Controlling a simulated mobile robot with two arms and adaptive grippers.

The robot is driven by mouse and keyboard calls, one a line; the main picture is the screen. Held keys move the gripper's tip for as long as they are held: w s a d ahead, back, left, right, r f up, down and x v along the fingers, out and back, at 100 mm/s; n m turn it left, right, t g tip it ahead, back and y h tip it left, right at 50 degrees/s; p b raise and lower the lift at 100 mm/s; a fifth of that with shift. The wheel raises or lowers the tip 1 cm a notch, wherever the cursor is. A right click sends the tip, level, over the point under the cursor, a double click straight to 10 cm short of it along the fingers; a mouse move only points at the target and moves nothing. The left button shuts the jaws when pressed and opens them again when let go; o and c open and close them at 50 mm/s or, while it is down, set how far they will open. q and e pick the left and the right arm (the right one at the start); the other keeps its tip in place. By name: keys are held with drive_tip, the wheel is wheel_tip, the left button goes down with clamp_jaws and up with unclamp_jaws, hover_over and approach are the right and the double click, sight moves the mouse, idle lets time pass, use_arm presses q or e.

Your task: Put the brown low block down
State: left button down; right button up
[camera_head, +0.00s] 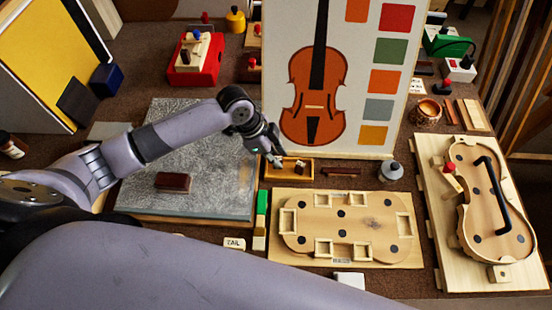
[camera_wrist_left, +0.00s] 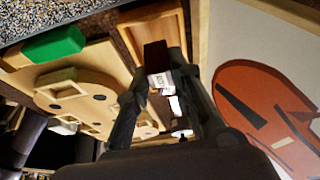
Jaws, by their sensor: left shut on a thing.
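My left gripper (camera_head: 276,161) reaches down at the left end of a small wooden tray (camera_head: 290,177). In the left wrist view, the gripper (camera_wrist_left: 163,100) is shut on a dark brown block (camera_wrist_left: 156,56) with a white lettered label on its side. The tray (camera_wrist_left: 124,36) shows behind the block in that view. I cannot tell whether the block touches the tray. Another low, dark reddish-brown block (camera_head: 173,182) lies on the grey slab, apart from the gripper. My right gripper is not in view.
A wooden mould board (camera_head: 375,258) lies in front of the tray, with a green block (camera_head: 262,201) at its left. A violin picture panel (camera_head: 349,130) stands behind the tray. A small grey-lidded jar (camera_head: 391,172) stands to the right. Much of the grey slab (camera_head: 215,190) is bare.

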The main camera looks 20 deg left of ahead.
use_arm(q)
drive_tip(key=shift+f, duration=1.25)
drive_tip(key=shift+f, duration=0.2)
drive_tip(key=c, duration=1.4)
unclamp_jaws()
drive_tip(key=shift+r, duration=0.1)
drive_tip(key=v, duration=1.2)
drive_tip(key=shift+r+b, duration=0.15)
drive_tip(key=shift+b, duration=0.15)
